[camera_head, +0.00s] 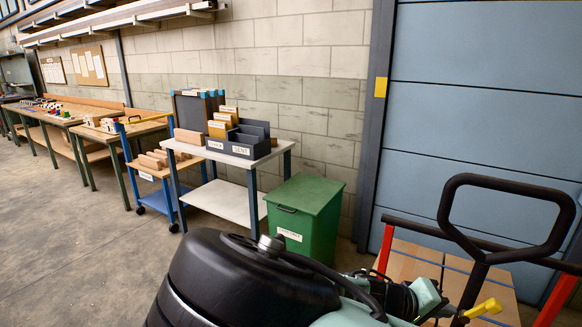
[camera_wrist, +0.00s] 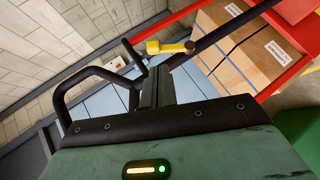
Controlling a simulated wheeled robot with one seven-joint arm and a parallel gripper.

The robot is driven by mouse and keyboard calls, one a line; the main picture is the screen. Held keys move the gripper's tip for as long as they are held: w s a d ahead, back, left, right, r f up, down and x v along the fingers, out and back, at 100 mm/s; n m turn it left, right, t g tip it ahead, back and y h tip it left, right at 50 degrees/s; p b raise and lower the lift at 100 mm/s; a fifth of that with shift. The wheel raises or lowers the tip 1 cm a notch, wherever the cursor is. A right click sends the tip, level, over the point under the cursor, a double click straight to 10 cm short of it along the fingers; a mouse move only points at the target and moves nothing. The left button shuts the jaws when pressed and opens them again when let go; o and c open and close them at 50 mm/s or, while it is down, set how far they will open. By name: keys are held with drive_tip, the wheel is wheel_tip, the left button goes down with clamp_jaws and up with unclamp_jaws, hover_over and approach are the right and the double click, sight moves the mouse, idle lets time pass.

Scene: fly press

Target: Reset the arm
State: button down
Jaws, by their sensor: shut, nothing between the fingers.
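My arm is low and close in the head view, with its black and pale green links (camera_head: 340,317) along the bottom edge. My gripper (camera_wrist: 157,88) shows as dark, narrow parts in the middle of the wrist view, shut and empty. I cannot pick out its fingertips clearly in the head view. Below it in the wrist view lies a dark green panel (camera_wrist: 215,155) with a black screwed edge and a lit indicator. A black loop handle (camera_head: 505,215) rises at the right of the head view, with a yellow piece (camera_head: 487,307) below it.
A red-framed cart (camera_head: 386,247) with cardboard boxes (camera_head: 412,262) stands by the blue door (camera_head: 480,110). A green lidded bin (camera_head: 305,205) stands beside a white table (camera_head: 222,198) carrying trays. A blue trolley (camera_head: 160,195) and workbenches line the wall. Open floor (camera_head: 70,245) lies at left.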

drive_tip(key=s+a+f+n+g+y, duration=0.2)
drive_tip(key=s+a+g+y, duration=0.2)
drive_tip(key=s+a+y, duration=0.5)
drive_tip(key=s+a+r+n+t+y, duration=0.1)
drive_tip(key=s+a+r+n+y, duration=0.1)
drive_tip(key=r, duration=0.5)
drive_tip(key=s+a+r+n+t+y, duration=0.1)
drive_tip(key=s+a+r+n+y, duration=0.1)
drive_tip(key=s+a+r+n, duration=0.2)
drive_tip(key=shift+s+a+r+y, duration=0.4)
drive_tip(key=shift+s+a+r, duration=1.2)
drive_tip(key=shift+r, duration=0.7)
drive_tip(key=shift+w+a, duration=0.15)
drive_tip(key=shift+w, duration=0.1)
